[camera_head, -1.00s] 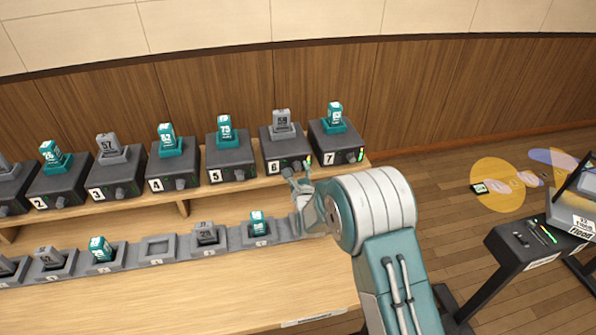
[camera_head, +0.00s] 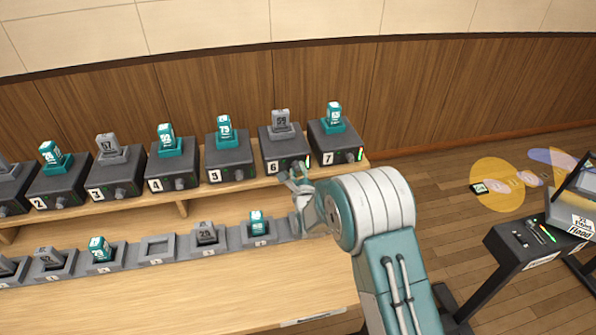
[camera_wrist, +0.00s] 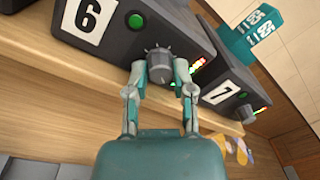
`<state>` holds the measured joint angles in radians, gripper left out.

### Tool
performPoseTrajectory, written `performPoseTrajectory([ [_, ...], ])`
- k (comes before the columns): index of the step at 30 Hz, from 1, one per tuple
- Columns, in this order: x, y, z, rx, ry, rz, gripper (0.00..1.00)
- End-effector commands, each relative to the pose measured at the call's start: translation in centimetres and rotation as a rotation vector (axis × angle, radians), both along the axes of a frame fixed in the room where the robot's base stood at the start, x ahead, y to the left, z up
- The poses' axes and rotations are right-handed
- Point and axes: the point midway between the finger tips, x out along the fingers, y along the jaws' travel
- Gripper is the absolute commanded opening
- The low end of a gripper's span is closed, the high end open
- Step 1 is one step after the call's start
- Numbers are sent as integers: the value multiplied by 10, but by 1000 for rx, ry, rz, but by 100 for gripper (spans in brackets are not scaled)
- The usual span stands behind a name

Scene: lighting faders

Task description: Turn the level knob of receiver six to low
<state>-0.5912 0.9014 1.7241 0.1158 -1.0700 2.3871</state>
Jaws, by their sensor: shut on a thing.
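Receiver six (camera_head: 272,150) is a dark box on the upper shelf with a grey pack standing in its top dock (camera_head: 280,121). In the wrist view its front panel (camera_wrist: 108,42) shows a white "6" label and a green button. Its dark grey level knob (camera_wrist: 160,66) sits right of the button, with a small lit bar (camera_wrist: 198,65) beside it. My gripper (camera_wrist: 162,80) is shut on the knob, one finger on each side. In the head view my gripper (camera_head: 293,176) is at the front of receiver six, and its fingers mostly hide the knob.
Receiver seven (camera_head: 335,142) stands close on the right and receiver five (camera_head: 230,155) on the left. A lower row of grey docks (camera_head: 157,250) runs along the bench beneath the shelf. A black stand with a small panel (camera_head: 535,240) is at the right.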

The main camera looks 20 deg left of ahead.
Motion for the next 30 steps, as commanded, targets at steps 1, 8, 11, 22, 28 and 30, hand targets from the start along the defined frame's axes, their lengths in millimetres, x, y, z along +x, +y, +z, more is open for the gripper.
performPoseTrajectory([
  [1,-1,1,-2,-35,-17,3,0],
  [8,-1,1,-3,-219,-126,4,0],
  [11,-1,1,-3,-301,-177,5,0],
  [22,-1,1,-4,-601,-359,7,0],
  [28,-2,1,-4,-763,-458,11,0],
  [30,-2,1,-5,-820,-493,11,0],
])
